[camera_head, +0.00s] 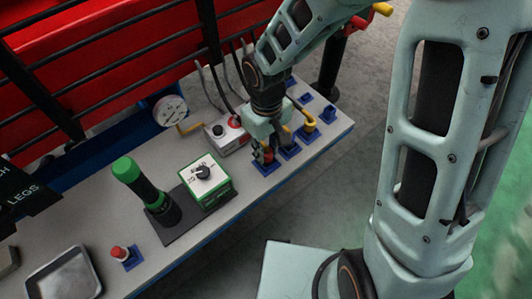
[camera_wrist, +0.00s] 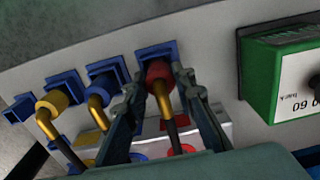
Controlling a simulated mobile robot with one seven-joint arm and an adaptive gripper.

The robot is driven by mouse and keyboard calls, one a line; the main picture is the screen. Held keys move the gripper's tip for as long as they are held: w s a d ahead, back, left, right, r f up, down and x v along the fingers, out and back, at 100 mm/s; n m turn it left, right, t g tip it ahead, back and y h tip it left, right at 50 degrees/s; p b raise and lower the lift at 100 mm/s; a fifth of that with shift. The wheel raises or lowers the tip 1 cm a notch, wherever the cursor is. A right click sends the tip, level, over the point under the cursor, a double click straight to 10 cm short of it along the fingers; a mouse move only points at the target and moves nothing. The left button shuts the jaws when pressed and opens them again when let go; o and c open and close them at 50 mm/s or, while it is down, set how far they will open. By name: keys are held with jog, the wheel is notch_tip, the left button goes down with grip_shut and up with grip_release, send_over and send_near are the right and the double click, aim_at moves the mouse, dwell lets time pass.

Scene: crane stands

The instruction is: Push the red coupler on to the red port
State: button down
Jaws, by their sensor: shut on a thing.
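The red coupler (camera_wrist: 160,75) is between the two fingers of my gripper (camera_wrist: 161,84), with a brass elbow and a dark hose trailing from it. Its front end lies close against a blue port block (camera_wrist: 150,51) on the grey bench; the port's face is hidden behind the coupler. I cannot tell whether the coupler is fully seated. In the head view my gripper (camera_head: 262,148) is over the bench, with the red coupler partly hidden at its tips above a blue block (camera_head: 264,169).
Yellow (camera_wrist: 53,102) and blue (camera_wrist: 103,80) couplers sit on neighbouring blue blocks. A green-and-white switch box (camera_head: 207,183), a green-topped black handle (camera_head: 145,190), a red-capped piece (camera_head: 119,253) and a metal tray (camera_head: 63,276) stand along the bench. Black rails (camera_head: 90,50) run behind.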

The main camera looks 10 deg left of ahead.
jog(key=shift+r+p, duration=1.8)
jog(key=shift+r, duration=0.6)
jog(key=shift+w+a+r, duration=0.15)
jog(key=shift+r, duration=0.05)
jog(key=w+a+r+p, duration=0.7)
jog(key=w+a+r, duration=0.1)
jog(key=a+r, duration=0.2)
jog(key=f+b, duration=0.2)
jog(key=f, duration=0.1)
jog(key=f+b, duration=0.1)
jog(key=f, duration=0.1)
jog(key=shift+w+f+b, duration=0.15)
jog(key=shift+w+b, duration=0.1)
jog(key=shift+b, duration=0.05)
jog(key=shift+f+b, duration=0.35)
jog(key=shift+f, duration=0.25)
jog(key=shift+f+b, duration=1.05)
jog(key=shift+f, duration=0.4)
jog(key=c, duration=1.5)
grip_release()
jog(key=shift+c, duration=0.2)
